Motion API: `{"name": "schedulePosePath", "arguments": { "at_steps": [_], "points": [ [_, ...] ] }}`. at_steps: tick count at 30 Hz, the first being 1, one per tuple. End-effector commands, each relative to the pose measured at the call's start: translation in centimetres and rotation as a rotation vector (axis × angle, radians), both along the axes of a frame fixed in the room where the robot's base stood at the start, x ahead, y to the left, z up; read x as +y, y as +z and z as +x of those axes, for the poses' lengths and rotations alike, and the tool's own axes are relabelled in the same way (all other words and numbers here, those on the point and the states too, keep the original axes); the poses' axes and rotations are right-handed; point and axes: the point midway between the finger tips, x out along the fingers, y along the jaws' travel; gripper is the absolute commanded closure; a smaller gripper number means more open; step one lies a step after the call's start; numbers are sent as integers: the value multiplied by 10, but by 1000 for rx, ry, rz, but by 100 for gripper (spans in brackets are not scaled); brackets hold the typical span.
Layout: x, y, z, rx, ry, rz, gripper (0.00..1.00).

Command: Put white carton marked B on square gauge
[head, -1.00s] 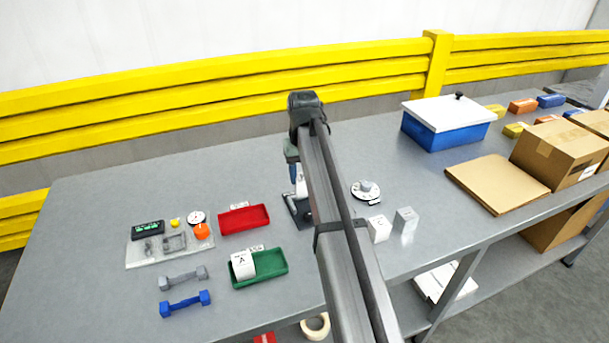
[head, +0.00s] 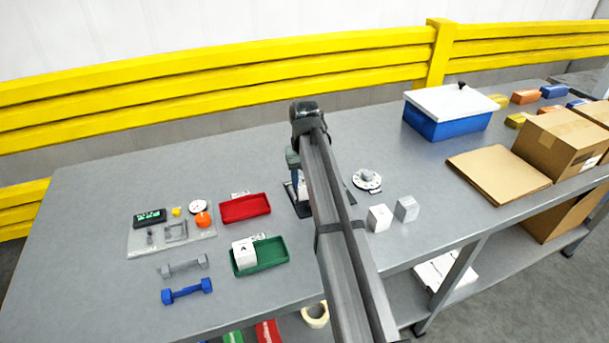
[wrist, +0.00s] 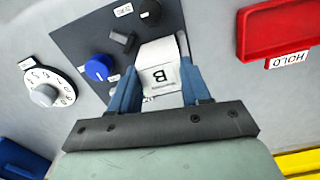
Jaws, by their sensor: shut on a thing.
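My gripper (wrist: 160,70) is shut on the white carton marked B (wrist: 161,78), with one blue finger on each side of it. In the wrist view the carton overlaps a dark plate (wrist: 80,42) with knobs and small labels; I cannot tell if it touches the plate. The plate may be the square gauge, but its label is not readable to me. In the head view my arm hides most of the gripper (head: 296,178) and part of the dark plate (head: 345,197).
A red tray (head: 245,217) and a green tray (head: 275,262) holding a white carton (head: 243,252) stand to the left. A white dial (head: 367,186) and two small boxes, white (head: 380,218) and grey (head: 406,209), stand to the right. Bare table lies behind the arm.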

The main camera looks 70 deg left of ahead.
Motion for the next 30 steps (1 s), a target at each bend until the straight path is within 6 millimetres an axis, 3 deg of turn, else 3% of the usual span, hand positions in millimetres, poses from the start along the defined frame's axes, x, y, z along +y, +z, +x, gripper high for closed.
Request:
{"name": "schedulePosePath", "arguments": {
  "at_steps": [5, 6, 15, 30],
  "points": [
    [0, 0, 0, 0, 0, 0, 81],
    [0, 0, 0, 0, 0, 0, 50],
    [0, 0, 0, 0, 0, 0, 23],
    [0, 14, 0, 0, 0, 0, 23]
  ]
}}
